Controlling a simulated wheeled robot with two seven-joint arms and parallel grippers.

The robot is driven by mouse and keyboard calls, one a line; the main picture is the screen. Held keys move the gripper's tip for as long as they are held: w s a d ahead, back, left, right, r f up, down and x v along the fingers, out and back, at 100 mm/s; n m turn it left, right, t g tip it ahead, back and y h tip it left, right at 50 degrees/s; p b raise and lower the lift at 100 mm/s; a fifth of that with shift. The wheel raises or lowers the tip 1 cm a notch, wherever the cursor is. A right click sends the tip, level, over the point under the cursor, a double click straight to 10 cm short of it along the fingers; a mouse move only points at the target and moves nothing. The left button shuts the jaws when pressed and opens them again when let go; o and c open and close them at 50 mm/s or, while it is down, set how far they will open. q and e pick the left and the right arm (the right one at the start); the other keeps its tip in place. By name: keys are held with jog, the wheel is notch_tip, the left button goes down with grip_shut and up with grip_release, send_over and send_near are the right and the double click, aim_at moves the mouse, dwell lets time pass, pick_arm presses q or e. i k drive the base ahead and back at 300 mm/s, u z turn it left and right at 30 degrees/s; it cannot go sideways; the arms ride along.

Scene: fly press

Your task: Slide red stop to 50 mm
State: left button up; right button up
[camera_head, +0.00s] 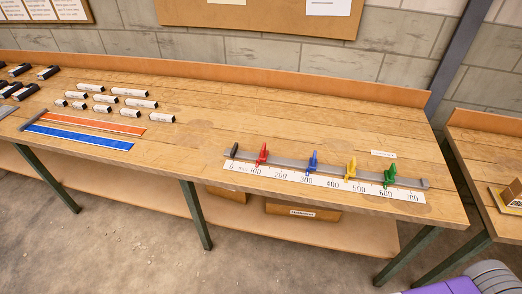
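The red stop (262,154) stands upright on a grey metal rail (285,161) near the front of the workbench. It sits just above the 100 label of the white printed scale (330,182), to the right of the black end piece (234,150) by the 0. A blue stop (312,160) is near 300, a yellow stop (350,169) is between 400 and 500, and a green stop (390,175) is near 600. Neither of my grippers is in view.
A small white label (383,154) lies behind the rail. White blocks (129,92), an orange strip (105,123) and a blue strip (80,137) lie at the left. The bench middle is clear. A second bench (485,160) stands at right, past a gap.

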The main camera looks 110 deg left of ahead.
aim_at(263, 157)
jog(key=u, duration=3.65)
